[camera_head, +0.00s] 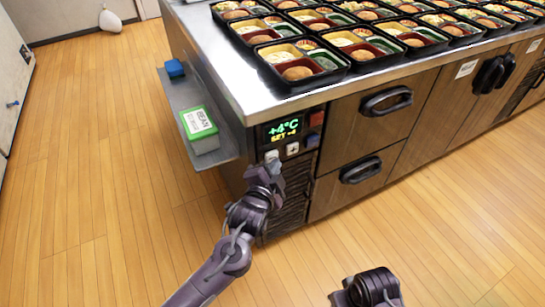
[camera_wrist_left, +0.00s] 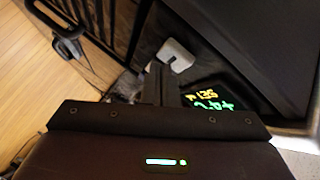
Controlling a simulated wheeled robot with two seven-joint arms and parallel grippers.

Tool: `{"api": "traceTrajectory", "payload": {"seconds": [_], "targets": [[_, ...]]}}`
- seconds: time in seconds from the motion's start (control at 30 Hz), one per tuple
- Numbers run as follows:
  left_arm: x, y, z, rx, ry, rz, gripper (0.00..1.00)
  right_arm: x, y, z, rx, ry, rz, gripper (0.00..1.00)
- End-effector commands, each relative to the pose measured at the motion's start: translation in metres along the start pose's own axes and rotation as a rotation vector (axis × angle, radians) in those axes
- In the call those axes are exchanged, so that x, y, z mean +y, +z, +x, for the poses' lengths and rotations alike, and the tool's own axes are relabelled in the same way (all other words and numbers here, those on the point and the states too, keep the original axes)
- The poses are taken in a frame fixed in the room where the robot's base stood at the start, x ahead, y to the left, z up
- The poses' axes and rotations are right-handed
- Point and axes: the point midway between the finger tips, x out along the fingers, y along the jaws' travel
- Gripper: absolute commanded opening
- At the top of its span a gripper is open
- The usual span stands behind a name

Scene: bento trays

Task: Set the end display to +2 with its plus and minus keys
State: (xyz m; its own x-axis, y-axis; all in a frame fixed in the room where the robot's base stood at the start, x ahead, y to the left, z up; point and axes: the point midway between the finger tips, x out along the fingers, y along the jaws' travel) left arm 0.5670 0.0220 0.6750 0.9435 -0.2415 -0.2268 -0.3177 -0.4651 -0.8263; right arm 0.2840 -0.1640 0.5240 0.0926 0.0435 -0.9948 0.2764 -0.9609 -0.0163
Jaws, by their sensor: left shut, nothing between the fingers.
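The end display (camera_head: 283,129) is lit on the counter's end panel. Its large green line reads +4°C, and the small yellow set line below is too small to read surely. It also shows upside down in the left wrist view (camera_wrist_left: 212,100). Below it are a left pale key (camera_head: 271,155) and a middle pale key (camera_head: 292,148); their signs are not legible. My left gripper (camera_head: 266,168) is shut and empty, just below the left key; contact cannot be told. In the left wrist view its fingers (camera_wrist_left: 160,82) are beside a pale key (camera_wrist_left: 176,54). My right gripper (camera_head: 368,288) is at the bottom edge.
A red switch (camera_head: 316,118) and a grey key (camera_head: 312,141) are right of the display. A side shelf (camera_head: 215,158) holds a green box (camera_head: 199,130) and a blue item (camera_head: 175,68). Bento trays (camera_head: 302,63) cover the counter. Drawer handles (camera_head: 386,101) protrude.

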Motion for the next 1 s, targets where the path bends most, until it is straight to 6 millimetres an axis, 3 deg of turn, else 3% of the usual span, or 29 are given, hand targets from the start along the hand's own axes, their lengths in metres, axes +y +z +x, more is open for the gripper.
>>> {"api": "traceTrajectory", "payload": {"seconds": [1.0], "targets": [[-0.0053,0.0046,0.0061,-0.001,-0.002,0.0,0.0,-0.0001,-0.0003,-0.0033,0.0,0.0,0.0,0.0]]}}
